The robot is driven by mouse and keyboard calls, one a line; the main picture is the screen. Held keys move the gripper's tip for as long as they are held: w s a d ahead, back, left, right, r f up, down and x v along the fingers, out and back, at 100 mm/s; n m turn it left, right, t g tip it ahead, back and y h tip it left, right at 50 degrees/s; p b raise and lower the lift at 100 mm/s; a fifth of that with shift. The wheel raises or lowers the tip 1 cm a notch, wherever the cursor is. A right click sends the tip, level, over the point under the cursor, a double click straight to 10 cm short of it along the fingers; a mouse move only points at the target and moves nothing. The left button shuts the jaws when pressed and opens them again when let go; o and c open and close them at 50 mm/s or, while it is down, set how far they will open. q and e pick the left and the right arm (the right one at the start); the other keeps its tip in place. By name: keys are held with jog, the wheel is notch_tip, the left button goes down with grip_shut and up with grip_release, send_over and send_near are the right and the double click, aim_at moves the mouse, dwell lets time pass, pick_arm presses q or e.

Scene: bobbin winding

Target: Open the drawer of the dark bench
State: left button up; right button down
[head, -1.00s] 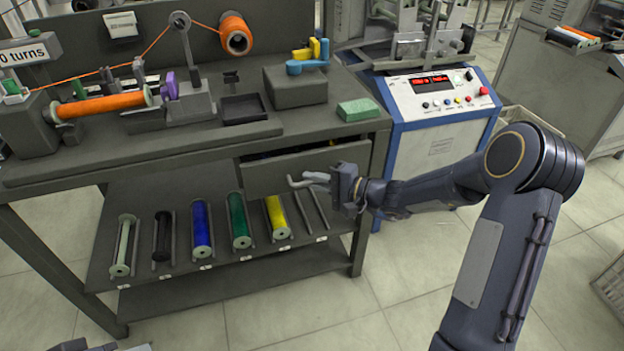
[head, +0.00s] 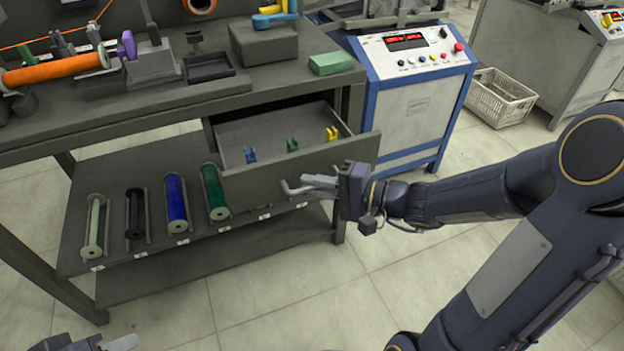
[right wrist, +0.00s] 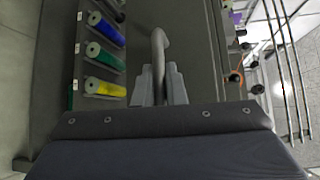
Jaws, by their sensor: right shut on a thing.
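The dark bench (head: 170,103) has its drawer (head: 290,178) pulled well out below the worktop, in the head view. Blue, green and yellow small clips (head: 292,145) lie inside it. My right gripper (head: 312,187) is shut on the drawer's bar handle (head: 290,190). In the right wrist view the handle (right wrist: 159,45) runs between the two fingers (right wrist: 160,85). My left gripper (head: 105,344) only just shows at the bottom left edge, low and away from the bench; its jaws are not clear.
Several coloured spools, such as the blue one (head: 177,203), lie on the lower shelf beneath the drawer. A blue and white machine (head: 410,95) stands right of the bench, with a crate (head: 498,97) beyond. The floor (head: 270,300) in front is clear.

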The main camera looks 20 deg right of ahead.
jog(key=c, duration=1.8)
grip_release()
jog(key=shift+o, duration=0.2)
jog(key=shift+d, duration=0.1)
jog(key=p+v, duration=0.1)
jog(key=v, duration=0.6)
jog(key=shift+s+d+p, duration=0.2)
jog(key=shift+s+p, duration=0.15)
